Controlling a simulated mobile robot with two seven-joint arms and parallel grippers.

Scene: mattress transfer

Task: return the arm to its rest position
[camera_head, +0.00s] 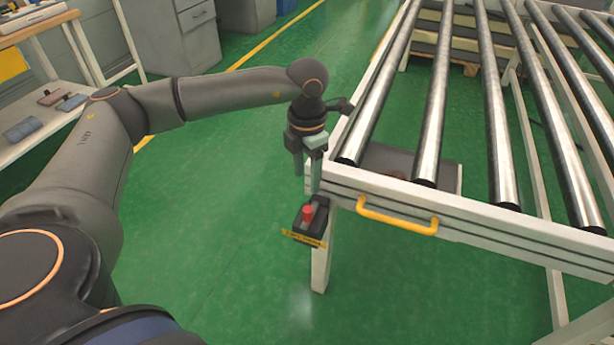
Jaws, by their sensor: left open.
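My left arm (225,92) comes in from the left and stretches across the upper middle of the head view. My left gripper (308,168) hangs from its end with the fingers pointing down. It is open, and nothing shows between its fingers. It is beside the near left corner of the roller conveyor (390,190), just above a black box with a red button (307,213). From this view I cannot tell whether the gripper touches the conveyor frame. My right gripper is not in view.
A yellow handle (397,216) is on the conveyor's front rail. A workbench (40,140) with several small items stands at the left, and grey cabinets (168,38) stand at the back. The green floor (220,240) between my arm and the conveyor is clear.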

